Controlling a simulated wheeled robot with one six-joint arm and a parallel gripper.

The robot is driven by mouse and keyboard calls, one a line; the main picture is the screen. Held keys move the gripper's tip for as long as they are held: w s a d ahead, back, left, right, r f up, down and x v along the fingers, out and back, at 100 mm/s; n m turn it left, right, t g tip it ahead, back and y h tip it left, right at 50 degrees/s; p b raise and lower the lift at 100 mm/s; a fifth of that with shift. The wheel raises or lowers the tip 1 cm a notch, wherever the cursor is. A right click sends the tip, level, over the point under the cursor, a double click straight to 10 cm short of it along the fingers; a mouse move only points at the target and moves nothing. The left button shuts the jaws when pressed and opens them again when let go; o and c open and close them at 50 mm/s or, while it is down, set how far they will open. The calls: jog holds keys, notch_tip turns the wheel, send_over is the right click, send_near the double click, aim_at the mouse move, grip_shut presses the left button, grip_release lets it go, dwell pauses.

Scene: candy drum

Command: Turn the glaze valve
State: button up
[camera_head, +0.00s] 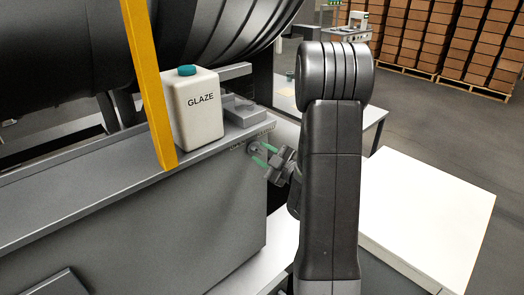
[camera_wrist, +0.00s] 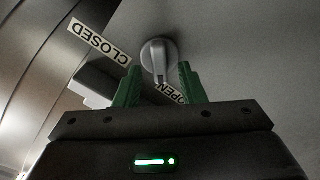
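The glaze valve is a small grey round knob with a lever (camera_wrist: 158,58) on the front panel of the grey machine. It also shows in the head view (camera_head: 254,148), just beyond my green fingertips. In the wrist view a CLOSED label (camera_wrist: 100,40) lies to its upper left and an OPEN label (camera_wrist: 173,93) below it, partly covered by my right finger. My gripper (camera_wrist: 158,78) is open, its two green fingers on either side of the knob's lower part with visible gaps. It also shows in the head view (camera_head: 264,155). The fingers do not appear to touch the knob.
A white GLAZE bottle (camera_head: 198,108) with a teal cap stands on the machine's ledge, beside a yellow post (camera_head: 148,80). A large dark drum (camera_head: 60,55) is behind. A pale table (camera_head: 425,215) is at right. Stacked boxes (camera_head: 440,35) stand far back.

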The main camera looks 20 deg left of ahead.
jog(key=shift+w+a, duration=0.2)
jog(key=shift+a, duration=0.2)
jog(key=shift+c, duration=0.3)
grip_shut()
